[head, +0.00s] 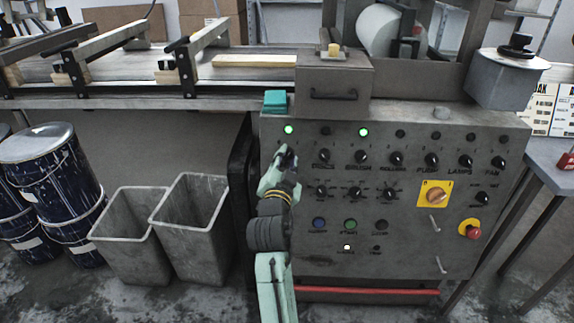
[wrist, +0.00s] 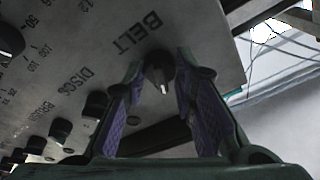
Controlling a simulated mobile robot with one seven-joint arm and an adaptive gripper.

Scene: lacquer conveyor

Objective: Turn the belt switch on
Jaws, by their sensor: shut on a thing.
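The belt switch (wrist: 159,70) is a dark round knob with a pale pointer mark, beside the printed word BELT in the wrist view. My gripper (wrist: 158,88) has its two purple-padded fingers on either side of it, shut on it. A green lamp (head: 289,129) just above my gripper is lit.
Close by are the discs knob (head: 324,156) and brush knob (head: 361,157). A second green lamp (head: 364,132) is lit. A yellow-plated rotary switch (head: 436,195) and a red emergency button (head: 473,232) sit at right. Grey bins (head: 190,222) stand at left.

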